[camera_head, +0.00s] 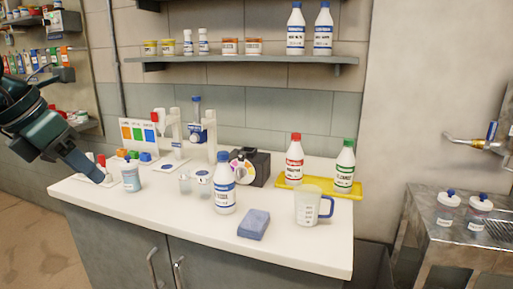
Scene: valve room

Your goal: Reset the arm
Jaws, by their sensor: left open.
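My left arm (30,122) comes in from the left edge, dark green and black. My left gripper (84,163) points down and right over the left end of the white counter (295,250). It is open, with nothing seen in it. Its tip is close to a light blue tub (131,178) and appears apart from it, though the depth between them is hard to judge. My right gripper is not in view.
On the counter stand a white bottle (224,190), a blue sponge (254,224), a measuring jug (308,206) and a yellow tray (320,185) with two bottles. A shelf (240,60) hangs above. A metal sink stand (460,235) is at right.

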